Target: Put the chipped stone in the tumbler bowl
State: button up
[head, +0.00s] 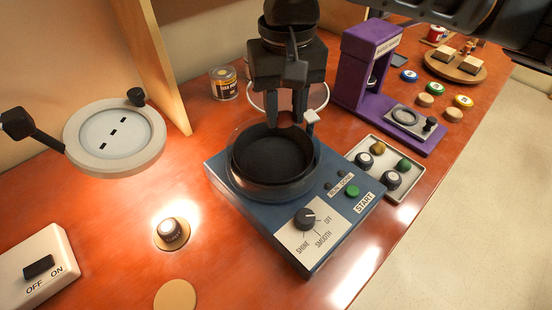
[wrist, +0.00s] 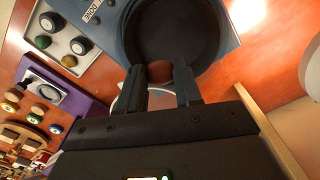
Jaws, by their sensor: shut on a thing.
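The tumbler bowl (head: 272,163) is a dark round bowl with a clear rim on a blue machine, and it fills the top of the wrist view (wrist: 175,30). My gripper (head: 286,120) points down at the bowl's back edge. Its fingers, also in the wrist view (wrist: 160,85), are shut on a small reddish-brown stone (wrist: 160,72). The fingers hide much of this stone, and I cannot see whether it is chipped. The visible bowl floor is bare.
The blue machine (head: 305,235) has a dial and a green START button. A lens ring (head: 150,160), a dark knob-like piece (head: 172,233) and a switch box (head: 38,270) are left.

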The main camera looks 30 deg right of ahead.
jog(key=shift+f, duration=0.25)
jog(key=o, duration=1.1)
notch_tip(320, 180, up, 8)
jog(key=shift+f, duration=0.1)
